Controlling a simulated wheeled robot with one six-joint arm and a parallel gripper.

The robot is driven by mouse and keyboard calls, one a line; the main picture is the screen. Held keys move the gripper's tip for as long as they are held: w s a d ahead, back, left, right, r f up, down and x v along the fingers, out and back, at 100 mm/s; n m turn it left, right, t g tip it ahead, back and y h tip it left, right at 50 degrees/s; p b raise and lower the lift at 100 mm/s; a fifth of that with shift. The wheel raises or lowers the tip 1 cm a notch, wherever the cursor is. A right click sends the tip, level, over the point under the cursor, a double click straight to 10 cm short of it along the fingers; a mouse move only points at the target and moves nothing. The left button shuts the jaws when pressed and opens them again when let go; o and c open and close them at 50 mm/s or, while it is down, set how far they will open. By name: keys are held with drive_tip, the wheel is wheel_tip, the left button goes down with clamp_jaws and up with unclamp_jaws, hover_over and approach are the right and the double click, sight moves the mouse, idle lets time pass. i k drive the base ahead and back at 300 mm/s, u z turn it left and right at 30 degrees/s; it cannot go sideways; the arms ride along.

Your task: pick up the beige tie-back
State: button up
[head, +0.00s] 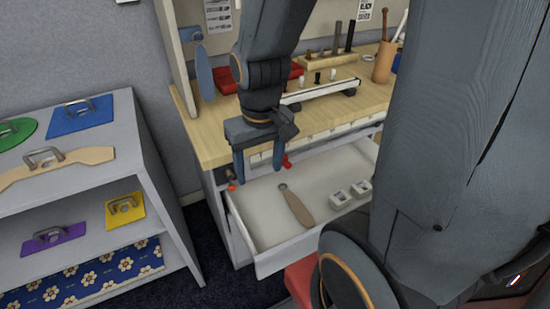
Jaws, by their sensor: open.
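The beige tie-back (85,157) is a long, curved flat piece with a metal handle on its middle. It lies on the top of the grey shelf unit (135,150) at the left. My gripper (259,168) points down above the open drawer, well to the right of the tie-back. Its two blue fingers are apart and I see nothing between them.
A green piece (14,133) and a blue piece (80,118) lie behind the tie-back. Yellow (125,211) and purple (53,247) pieces lie on the lower shelf. The open drawer (265,222) holds a brown paddle-shaped tool (297,207). The cluttered workbench (215,140) stands behind.

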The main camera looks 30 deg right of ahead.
sight(301, 214)
drive_tip(key=u, duration=1.8)
drive_tip(key=k, duration=0.8)
drive_tip(key=z, duration=1.8)
